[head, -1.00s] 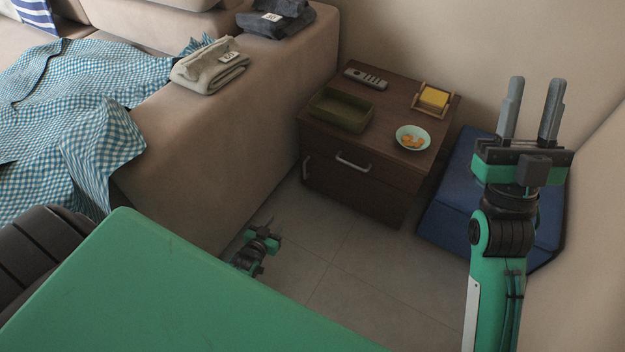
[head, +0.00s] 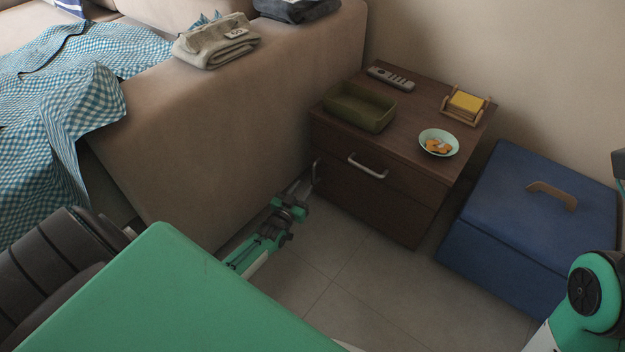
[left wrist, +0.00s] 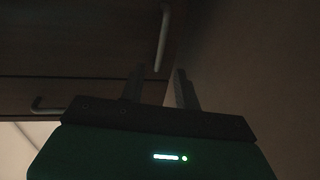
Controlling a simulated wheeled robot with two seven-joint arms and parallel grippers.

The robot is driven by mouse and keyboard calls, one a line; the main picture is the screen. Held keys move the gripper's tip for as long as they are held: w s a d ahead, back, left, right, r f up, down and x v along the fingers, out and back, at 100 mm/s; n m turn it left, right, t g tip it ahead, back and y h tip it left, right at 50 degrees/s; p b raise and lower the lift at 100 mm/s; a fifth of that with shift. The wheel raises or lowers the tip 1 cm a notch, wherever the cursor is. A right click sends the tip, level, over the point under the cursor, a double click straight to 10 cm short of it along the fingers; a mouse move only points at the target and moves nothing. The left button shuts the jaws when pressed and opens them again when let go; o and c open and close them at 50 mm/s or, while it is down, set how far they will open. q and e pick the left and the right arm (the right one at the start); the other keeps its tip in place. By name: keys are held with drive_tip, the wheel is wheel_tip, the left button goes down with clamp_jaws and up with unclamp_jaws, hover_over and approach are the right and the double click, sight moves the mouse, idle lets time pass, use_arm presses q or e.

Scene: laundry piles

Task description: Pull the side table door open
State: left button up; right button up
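The side table (head: 440,205) is dark brown wood, with a drawer above and a door (head: 365,208) below, both closed. The door's upright metal handle (head: 316,172) is at its left edge; it also shows in the left wrist view (left wrist: 162,38). My left gripper (head: 303,184) is low by the sofa side, close to this handle. In the left wrist view its two fingers (left wrist: 160,90) are apart and empty, with the handle just beyond the gap; I see no contact. My right arm is at the right edge, its fingers out of the picture.
The drawer handle (head: 368,167) is above the door. On top are a green tray (head: 372,122), a remote (head: 391,78), a bowl (head: 439,151) and a yellow block in a holder (head: 466,103). The sofa (head: 240,130) borders the left, a blue box (head: 530,220) the right. Floor in front is clear.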

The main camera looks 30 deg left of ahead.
use_arm(q)
drive_tip(key=w+b, duration=0.3)
drive_tip(key=w, duration=0.4)
drive_tip(key=shift+w+a, duration=0.15)
drive_tip(key=shift+a, duration=0.3)
clamp_jaws()
